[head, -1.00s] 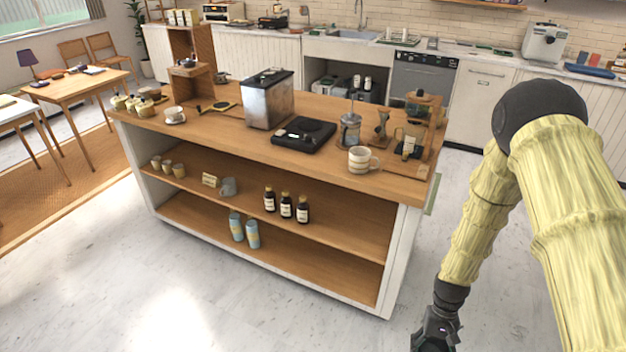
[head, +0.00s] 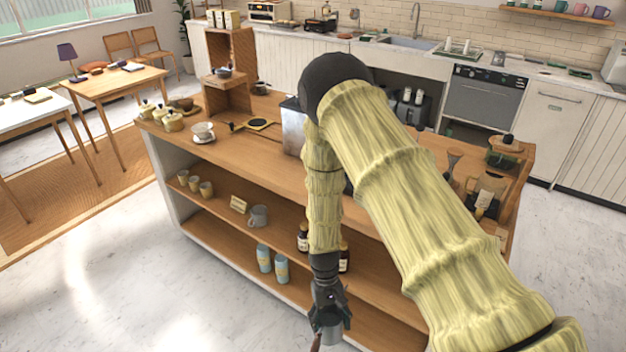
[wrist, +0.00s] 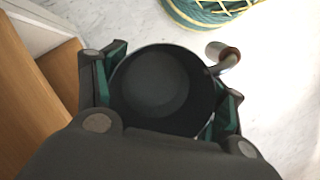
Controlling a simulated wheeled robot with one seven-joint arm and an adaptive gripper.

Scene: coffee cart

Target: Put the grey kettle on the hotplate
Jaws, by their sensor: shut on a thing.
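My gripper (head: 328,318) hangs low in front of the cart's shelves, in free air. It is shut on a grey, round, open-topped vessel, which I take for the grey kettle (head: 334,337). In the wrist view the kettle (wrist: 150,85) sits between the green-padded fingers, its dark inside apparently empty; a short stem with a brown end sticks out at its upper right. The black hotplate, which showed on the cart top earlier, is hidden behind my arm now.
The wooden cart top (head: 285,165) holds a steel box (head: 293,128), a flat black item with a yellowish disc (head: 258,123), a cup on a saucer (head: 203,132) and coffee gear at right. Bottles, blue cans (head: 281,268) and a grey jug (head: 258,215) stand on the shelves. Floor at left is clear.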

